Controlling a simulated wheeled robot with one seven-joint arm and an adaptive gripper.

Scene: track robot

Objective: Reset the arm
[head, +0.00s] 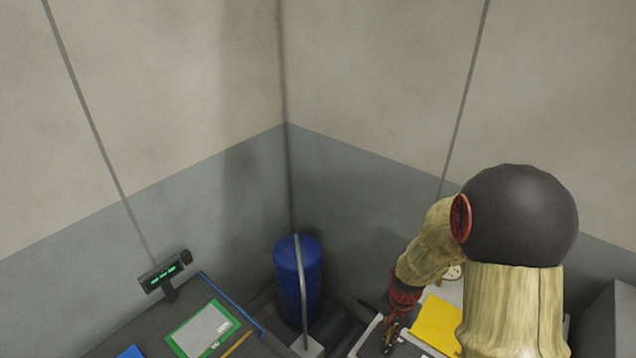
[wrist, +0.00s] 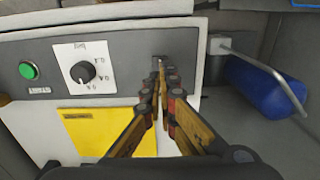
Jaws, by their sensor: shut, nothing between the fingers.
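My arm shows at the right of the head view, with a dark round joint and yellowish links. My gripper (head: 391,334) is at its lower end, low in the head view, near a pale unit with a yellow panel (head: 437,325). In the wrist view my gripper (wrist: 160,75) points ahead with its fingertips together and nothing between them. The tips are in front of the grey control panel (wrist: 125,65); I cannot tell whether they touch it.
The control panel has a green button (wrist: 29,71) and a black rotary knob (wrist: 83,72). A blue cylinder (head: 298,280) stands in the corner behind a bent grey bar. A dark counter with a small green-lit display (head: 165,274) and a green-framed board (head: 203,328) is at the lower left.

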